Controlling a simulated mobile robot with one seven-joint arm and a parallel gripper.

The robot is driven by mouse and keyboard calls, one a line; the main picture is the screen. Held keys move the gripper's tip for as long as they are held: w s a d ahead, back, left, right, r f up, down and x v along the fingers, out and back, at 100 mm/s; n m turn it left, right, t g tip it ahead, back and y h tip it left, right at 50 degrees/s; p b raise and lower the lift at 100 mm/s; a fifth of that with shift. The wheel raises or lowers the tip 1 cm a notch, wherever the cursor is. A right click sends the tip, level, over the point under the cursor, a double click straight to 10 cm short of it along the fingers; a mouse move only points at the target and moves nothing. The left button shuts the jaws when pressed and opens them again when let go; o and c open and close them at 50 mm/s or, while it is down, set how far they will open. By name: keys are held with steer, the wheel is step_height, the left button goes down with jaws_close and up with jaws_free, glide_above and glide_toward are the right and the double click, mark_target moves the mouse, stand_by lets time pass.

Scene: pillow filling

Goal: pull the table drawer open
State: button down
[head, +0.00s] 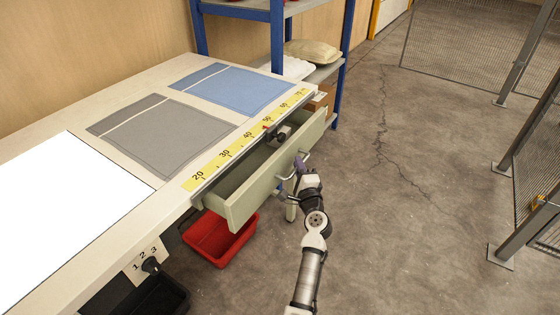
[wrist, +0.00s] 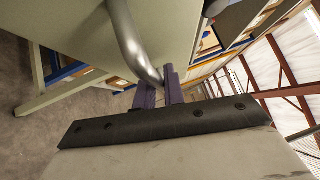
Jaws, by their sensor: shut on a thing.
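The pale green table drawer (head: 262,172) stands partly open under the front edge of the table (head: 70,108). A dark object (head: 281,134) shows inside it, too small to name surely. The drawer's metal bar handle (head: 286,177) is on its front face. My gripper (head: 299,163) is at the handle, with its purple fingers shut on it. In the wrist view the curved handle (wrist: 127,40) runs down between the purple fingers (wrist: 160,88), close against the drawer front (wrist: 75,25).
A red bin (head: 215,243) and a black bin (head: 150,297) are below the table. A blue-framed shelf (head: 277,38) with a cushion (head: 312,51) stands behind. A grey cloth (head: 160,132) and a blue cloth (head: 232,88) lie on the tabletop. The floor at right is clear up to mesh fencing (head: 470,45).

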steer(key=s+d+b, duration=0.2)
steer(key=s+d, duration=0.4)
steer(key=d, duration=0.3)
steer(key=shift+s, duration=0.4)
steer(key=shift+d, duration=0.1)
steer(key=c, duration=1.5)
jaws_free()
steer(key=shift+s, duration=0.1)
steer(key=s+d+f+b, duration=0.1)
steer(key=s+d+b, duration=0.1)
steer(key=s, duration=1.1)
steer(key=shift+s+f+b, duration=0.2)
steer(key=shift+f+b, duration=0.1)
steer(key=shift+f, duration=0.1)
